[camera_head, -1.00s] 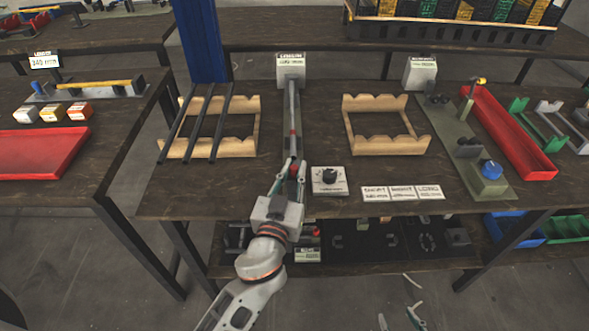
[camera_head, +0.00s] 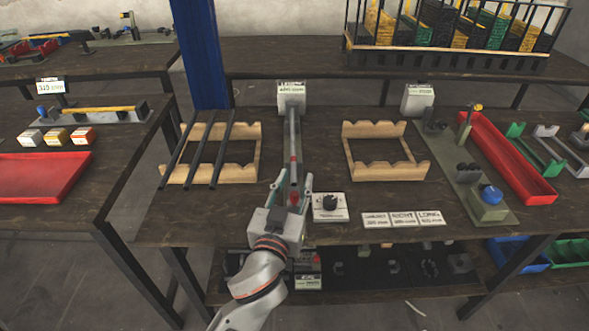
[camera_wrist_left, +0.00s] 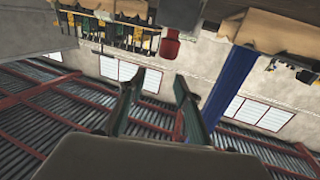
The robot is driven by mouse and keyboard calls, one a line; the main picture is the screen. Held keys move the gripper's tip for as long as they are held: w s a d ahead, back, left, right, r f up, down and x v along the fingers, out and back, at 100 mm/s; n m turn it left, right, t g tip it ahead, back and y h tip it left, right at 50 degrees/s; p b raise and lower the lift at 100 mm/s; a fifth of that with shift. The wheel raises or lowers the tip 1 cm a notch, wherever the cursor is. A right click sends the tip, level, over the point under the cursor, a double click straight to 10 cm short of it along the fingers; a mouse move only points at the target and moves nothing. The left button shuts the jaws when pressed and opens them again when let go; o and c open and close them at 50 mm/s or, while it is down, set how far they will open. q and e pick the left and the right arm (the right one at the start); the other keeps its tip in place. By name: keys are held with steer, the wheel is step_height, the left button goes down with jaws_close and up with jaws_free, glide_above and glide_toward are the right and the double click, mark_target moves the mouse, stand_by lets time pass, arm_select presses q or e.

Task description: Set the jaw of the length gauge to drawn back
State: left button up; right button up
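The length gauge (camera_head: 291,130) is a long grey rail running front to back in the middle of the bench, with a white display (camera_head: 291,90) at its far end. Its reading is too small to tell. A red mark shows partway along the rail. A red knob (camera_head: 293,198) sits at the near end; which part is the jaw I cannot tell for sure. My left gripper (camera_head: 293,187) is open, with one finger on each side of the knob. In the left wrist view, a red knob (camera_wrist_left: 170,48) shows beyond the spread fingers (camera_wrist_left: 157,92). My right gripper is out of view.
A wooden rack (camera_head: 240,171) with dark rods stands left of the gauge, an empty one (camera_head: 360,173) right. A dial box (camera_head: 330,207) stands close to the right of my gripper. White cards (camera_head: 403,219) and a green press base (camera_head: 490,212) lie further right.

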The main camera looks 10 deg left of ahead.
arm_select(q)
steer(key=shift+r, duration=2.35)
